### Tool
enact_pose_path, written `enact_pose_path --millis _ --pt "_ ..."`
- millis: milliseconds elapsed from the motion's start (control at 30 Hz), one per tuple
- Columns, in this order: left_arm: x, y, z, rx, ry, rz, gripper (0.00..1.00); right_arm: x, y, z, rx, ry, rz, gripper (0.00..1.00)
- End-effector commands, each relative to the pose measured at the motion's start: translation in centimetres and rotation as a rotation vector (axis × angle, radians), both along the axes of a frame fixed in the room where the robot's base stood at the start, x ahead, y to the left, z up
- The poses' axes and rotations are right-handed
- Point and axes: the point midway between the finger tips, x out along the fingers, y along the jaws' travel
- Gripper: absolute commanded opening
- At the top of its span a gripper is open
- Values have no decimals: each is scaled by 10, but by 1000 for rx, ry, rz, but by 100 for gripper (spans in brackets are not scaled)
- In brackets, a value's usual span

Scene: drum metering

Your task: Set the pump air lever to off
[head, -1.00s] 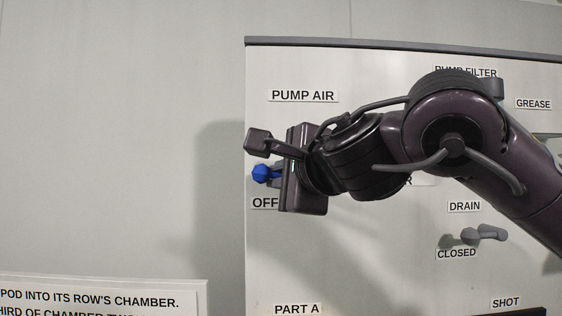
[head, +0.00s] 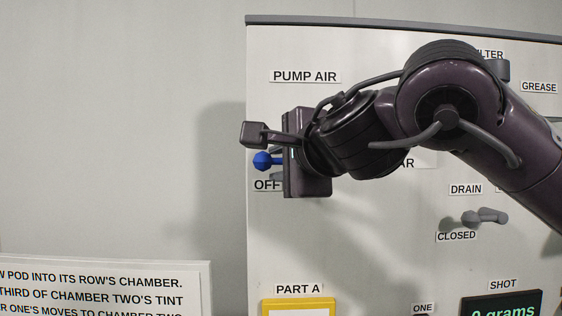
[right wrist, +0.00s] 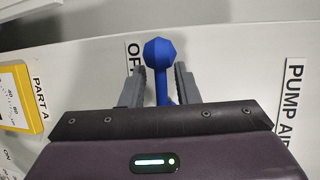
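The pump air lever has a blue knob (head: 262,160), just above the OFF label (head: 267,185) and below the PUMP AIR label (head: 305,76). My right gripper (head: 268,148) is at the lever, its body hiding most of the handle. In the right wrist view the blue lever (right wrist: 160,58) stands between the two grey fingers of my right gripper (right wrist: 160,86). The fingers are apart, with a gap on each side of the stem. My left gripper is in neither view.
The white panel (head: 390,245) carries a grey drain lever (head: 484,217) near CLOSED, a yellow-framed unit (head: 298,307) under PART A and a dark display (head: 502,307) under SHOT. An instruction sign (head: 105,285) is at lower left. The wall left of the panel is bare.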

Motion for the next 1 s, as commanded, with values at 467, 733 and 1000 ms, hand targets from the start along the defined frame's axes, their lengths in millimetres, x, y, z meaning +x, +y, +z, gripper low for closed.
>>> enact_pose_path --millis 467,733,1000 --pt "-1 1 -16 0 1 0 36 -19 -7 1 4 -4 2 32" --pt "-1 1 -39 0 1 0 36 -59 -24 10 2 -4 2 32" --pt "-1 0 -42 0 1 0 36 -70 -29 14 1 0 1 32"
